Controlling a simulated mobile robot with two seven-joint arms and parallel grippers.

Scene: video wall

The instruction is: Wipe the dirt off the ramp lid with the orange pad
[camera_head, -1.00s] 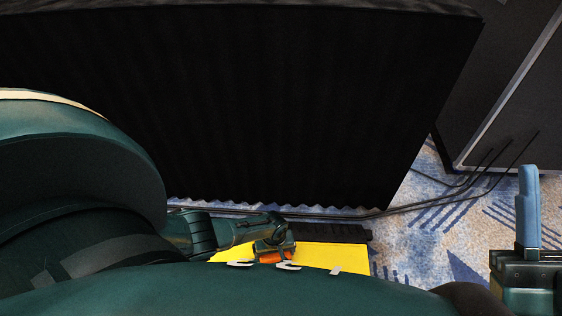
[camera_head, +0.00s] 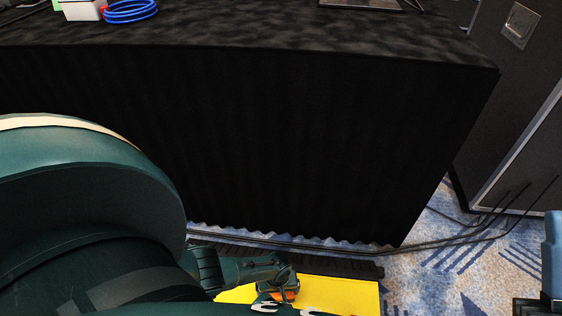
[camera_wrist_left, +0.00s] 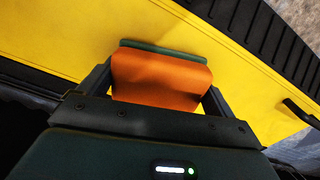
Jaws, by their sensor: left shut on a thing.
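The orange pad (camera_wrist_left: 160,78) has a dark green edge and sits between the fingers of my left gripper (camera_wrist_left: 158,90), which is shut on it. In the head view my left gripper (camera_head: 278,288) is low in the picture, over the yellow ramp lid (camera_head: 345,292), and a little orange shows at it. The ramp lid also fills much of the left wrist view (camera_wrist_left: 225,75). I cannot tell if the pad touches the lid. No clear dirt shows on the visible part of the lid; my arm hides some of it. My right gripper is not visible.
A black-draped table (camera_head: 330,140) stands behind the ramp, with a coiled blue cable (camera_head: 130,11) on top. Black cables (camera_head: 420,243) run along the patterned carpet (camera_head: 440,270). A dark case (camera_head: 515,110) stands at the right. The ramp has a black ribbed edge (camera_head: 340,268).

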